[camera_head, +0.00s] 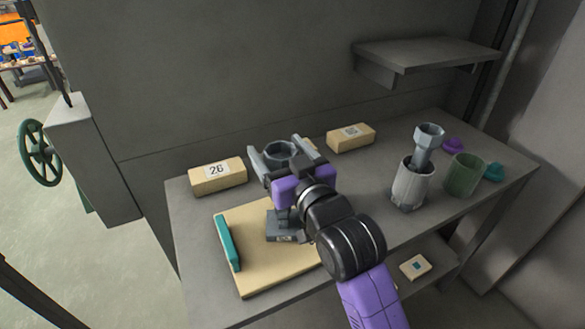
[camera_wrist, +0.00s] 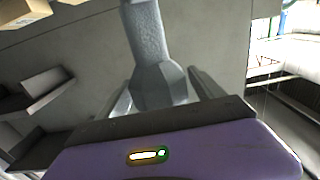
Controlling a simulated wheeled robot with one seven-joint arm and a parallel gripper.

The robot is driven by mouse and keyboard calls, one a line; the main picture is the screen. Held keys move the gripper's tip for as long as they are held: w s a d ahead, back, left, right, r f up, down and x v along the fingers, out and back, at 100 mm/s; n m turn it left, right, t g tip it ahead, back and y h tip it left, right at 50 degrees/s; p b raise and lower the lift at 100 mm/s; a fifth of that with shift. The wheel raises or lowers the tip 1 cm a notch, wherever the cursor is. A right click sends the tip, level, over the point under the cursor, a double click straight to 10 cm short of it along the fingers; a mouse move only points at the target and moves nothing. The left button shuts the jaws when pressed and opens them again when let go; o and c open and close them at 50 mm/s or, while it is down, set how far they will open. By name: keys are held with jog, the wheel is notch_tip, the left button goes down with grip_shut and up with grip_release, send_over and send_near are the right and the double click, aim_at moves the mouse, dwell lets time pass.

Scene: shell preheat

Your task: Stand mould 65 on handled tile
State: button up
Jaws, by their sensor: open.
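A grey mould (camera_head: 280,222) stands upright on the tan tile (camera_head: 262,277) with the teal handle (camera_head: 228,243). The label on its foot is too small to read, so I cannot tell whether it is 65. My gripper (camera_head: 279,162) is open, with its fingers on either side of the mould's upper part. In the wrist view the mould's stem (camera_wrist: 150,55) rises between the fingers of my gripper (camera_wrist: 160,88). I cannot tell whether they touch it. My arm hides part of the tile and the mould's middle.
A tan block marked 26 (camera_head: 217,177) and another labelled block (camera_head: 351,138) lie at the back. At right, a grey pot (camera_head: 410,188) holds another grey piece (camera_head: 428,145), beside a green pot (camera_head: 462,174). A wall shelf (camera_head: 430,55) overhangs the back right.

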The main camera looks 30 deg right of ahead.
jog(key=s+b, duration=0.1)
jog(key=s, duration=0.9)
jog(key=shift+s+b, duration=0.35)
jog(key=shift+b, duration=0.05)
jog(key=s+f+g, duration=0.2)
jog(key=s+f, duration=1.1)
jog(key=f, duration=0.1)
jog(key=s+f, duration=0.2)
jog(key=s, duration=0.7)
jog(key=s+f+g, duration=0.1)
jog(key=s+f, duration=0.1)
jog(key=s, duration=0.8)
jog(key=shift+s+f, duration=0.15)
jog(key=shift+s, duration=0.15)
jog(key=shift+d, duration=0.15)
